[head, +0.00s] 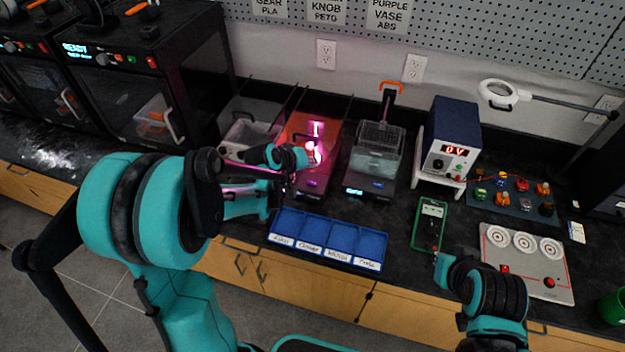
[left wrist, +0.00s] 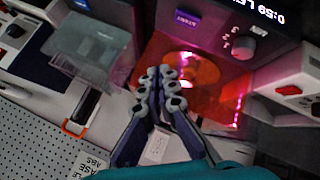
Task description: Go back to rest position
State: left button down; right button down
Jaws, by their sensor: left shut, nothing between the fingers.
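My left arm reaches from the left over the black bench in the head view. Its left gripper (head: 311,155) is in front of a small machine with an orange panel (head: 300,128) and a pink glow. In the left wrist view the left gripper (left wrist: 165,75) has its fingers together with nothing between them, over the glowing orange plate (left wrist: 215,95). A display (left wrist: 262,18) there reads about 0:59. My right arm (head: 490,300) is low at the right, its end close to the bench front; the finger state is too small to make out.
A blue divided tray (head: 328,252) lies just below the left gripper. A clear-lidded machine (head: 375,160), a power supply (head: 450,140) reading 0V and a green multimeter (head: 429,222) stand to the right. A grey panel with dials (head: 525,280) is beside the right arm. Black printers (head: 140,80) stand at left.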

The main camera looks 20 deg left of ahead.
dwell(0.6)
pick_arm(q)
jog(key=s+r+m+y, duration=0.1)
jog(key=s+r+m, duration=0.1)
jog(key=s, duration=1)
jog(key=s+r+m+g+y, duration=0.1)
jog(key=s+r, duration=0.4)
jog(key=s, duration=0.8)
jog(key=shift+m+y, duration=0.6)
jog(key=shift+m, duration=0.4)
